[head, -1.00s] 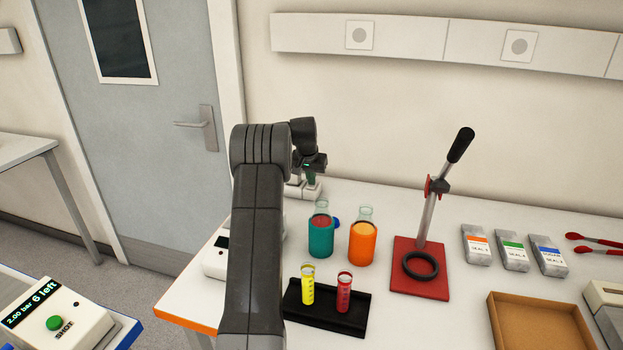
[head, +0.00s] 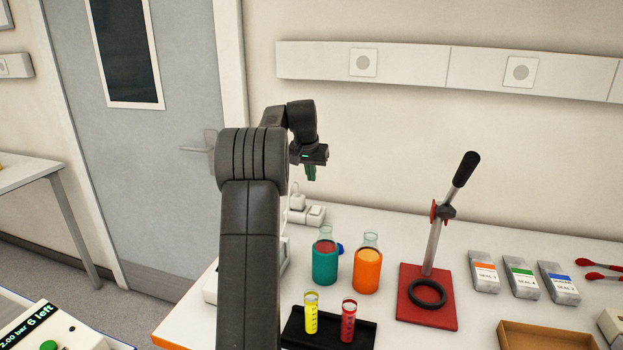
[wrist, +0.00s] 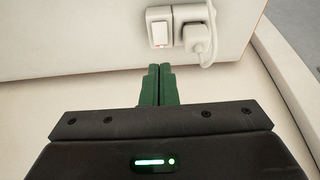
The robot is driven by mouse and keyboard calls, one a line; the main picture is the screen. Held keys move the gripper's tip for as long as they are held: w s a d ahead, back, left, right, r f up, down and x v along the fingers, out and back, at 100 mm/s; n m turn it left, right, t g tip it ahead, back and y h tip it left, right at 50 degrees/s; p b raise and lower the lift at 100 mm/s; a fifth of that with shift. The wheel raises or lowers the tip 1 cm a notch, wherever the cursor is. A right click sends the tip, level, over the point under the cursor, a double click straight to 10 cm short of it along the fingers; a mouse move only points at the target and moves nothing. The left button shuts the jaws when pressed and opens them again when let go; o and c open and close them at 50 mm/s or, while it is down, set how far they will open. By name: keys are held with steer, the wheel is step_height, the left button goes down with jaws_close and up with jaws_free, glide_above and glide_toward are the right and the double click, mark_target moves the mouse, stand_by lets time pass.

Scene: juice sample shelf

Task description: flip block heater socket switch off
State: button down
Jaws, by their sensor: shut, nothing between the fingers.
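The white socket block (head: 315,215) stands on the table near the back wall, beyond the flasks. In the wrist view it has a rocker switch (wrist: 160,27) beside a white plug (wrist: 196,40) with a cable. I cannot tell clearly which way the rocker is tipped. My gripper (head: 311,175) is raised above the socket block, apart from it. Its green fingers (wrist: 158,72) are shut and empty, pointing towards the block in the wrist view. A white device (head: 211,286), perhaps the block heater, is mostly hidden behind my arm.
A teal flask (head: 325,262) and an orange flask (head: 365,268) stand in front of the socket. A black rack (head: 328,330) holds yellow and red tubes. A red-based lever press (head: 427,310) stands to the right. The wall trunking (head: 420,68) runs behind.

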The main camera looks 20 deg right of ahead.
steer(key=shift+r, duration=0.1)
steer(key=p, duration=0.1)
steer(key=w+d+p, duration=0.1)
steer(key=p, duration=0.1)
steer(key=shift+w+d+r+p, duration=0.25)
steer(key=shift+d+r+p, duration=0.05)
steer(key=p, duration=0.3)
glide_toward(318, 207)
steer(key=x, duration=0.5)
steer(key=shift+w+d, duration=0.2)
steer(key=shift+w, duration=0.05)
steer(key=shift+f, duration=0.75)
steer(key=shift+w+f, duration=0.1)
